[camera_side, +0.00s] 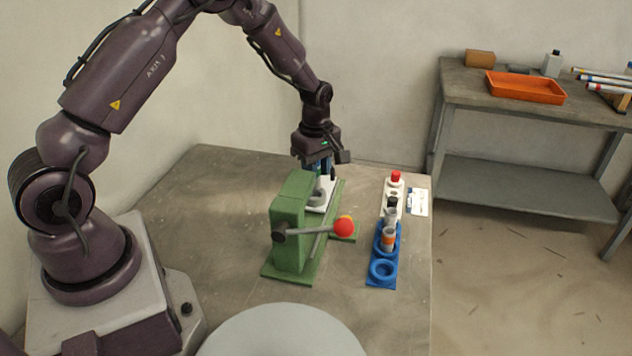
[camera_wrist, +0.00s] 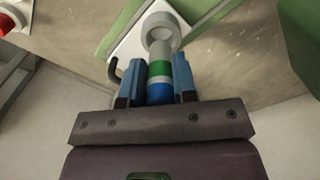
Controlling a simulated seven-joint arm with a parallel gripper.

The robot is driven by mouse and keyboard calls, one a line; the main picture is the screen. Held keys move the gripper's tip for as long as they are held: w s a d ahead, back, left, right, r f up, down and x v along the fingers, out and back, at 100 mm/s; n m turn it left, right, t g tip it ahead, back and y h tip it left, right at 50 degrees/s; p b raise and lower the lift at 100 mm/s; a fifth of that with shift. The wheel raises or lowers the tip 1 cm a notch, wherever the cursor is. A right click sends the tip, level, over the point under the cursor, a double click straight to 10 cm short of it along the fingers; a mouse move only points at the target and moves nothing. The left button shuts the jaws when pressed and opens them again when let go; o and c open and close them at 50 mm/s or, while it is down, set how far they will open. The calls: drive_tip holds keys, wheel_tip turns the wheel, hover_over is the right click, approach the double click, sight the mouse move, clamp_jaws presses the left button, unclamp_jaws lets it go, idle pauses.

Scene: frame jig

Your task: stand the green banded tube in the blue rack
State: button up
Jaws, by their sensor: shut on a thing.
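In the wrist view, my gripper (camera_wrist: 159,82) is shut on the green banded tube (camera_wrist: 158,68), with a blue finger on each side. The tube is grey with a green band and a blue end nearest the camera. Its far end overlaps a grey ring-shaped holder (camera_wrist: 160,27) on a white plate; I cannot tell whether it is inside. In the side view, my gripper (camera_side: 318,164) is behind the green press, and the tube is hard to make out. The blue rack (camera_side: 383,275) is right of the press; its front ring is empty and an orange-banded tube (camera_side: 388,240) stands behind it.
The green press (camera_side: 290,225) stands between my arm and the rack; its lever with a red ball (camera_side: 343,227) sticks out towards the rack.

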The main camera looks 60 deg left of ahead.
drive_tip(key=shift+r, duration=4.75)
drive_tip(key=d+f+m, duration=0.1)
drive_tip(key=d, duration=0.2)
drive_tip(key=d+f+m, duration=0.1)
drive_tip(key=d, duration=0.3)
drive_tip(key=w+d+f, duration=0.1)
drive_tip(key=d, duration=0.2)
drive_tip(key=shift+w+d+m, duration=0.1)
drive_tip(key=shift+d+m, duration=0.3)
drive_tip(key=s+d+f+m, duration=0.1)
drive_tip(key=d+f+m, duration=0.2)
drive_tip(key=d, duration=0.9)
drive_tip(key=shift+d+f, duration=0.3)
drive_tip(key=shift+f, duration=0.45)
drive_tip(key=shift+w+d+f, duration=0.1)
drive_tip(key=shift+w+f, duration=0.05)
drive_tip(key=shift+f, duration=1.2)
drive_tip(key=shift+w+d+f, duration=0.1)
drive_tip(key=shift+f, duration=1.2)
drive_tip(key=shift+f, duration=0.25)
